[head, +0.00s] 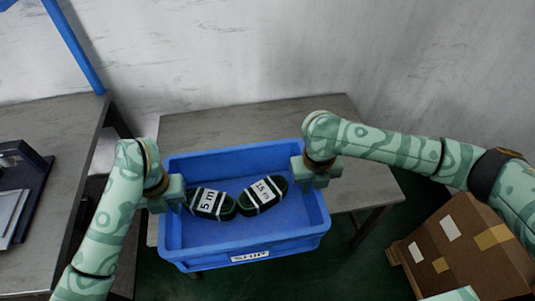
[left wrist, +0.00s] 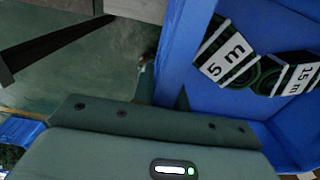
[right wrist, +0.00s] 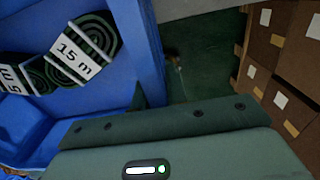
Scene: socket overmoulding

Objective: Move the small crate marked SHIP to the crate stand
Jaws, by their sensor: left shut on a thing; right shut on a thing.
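The blue crate (head: 245,235) has a white label reading SHIP on its near wall. It holds two dark green coils with white tags, the 5 m coil (head: 212,203) and the 15 m coil (head: 264,194). My left gripper (head: 172,194) is shut on the crate's left wall. My right gripper (head: 310,172) is shut on its right wall. In the left wrist view the crate wall (left wrist: 186,45) runs down to the gripper. In the right wrist view the crate's other wall (right wrist: 143,45) does the same. The fingertips are mostly hidden. The crate looks roughly level.
A grey table (head: 225,120) is behind and under the crate's far part; the crate's near part hangs over its front edge. Another grey bench (head: 60,130) stands at the left with a dark tray (head: 22,190). Cardboard boxes (head: 465,245) stand at the lower right. A wall closes the back.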

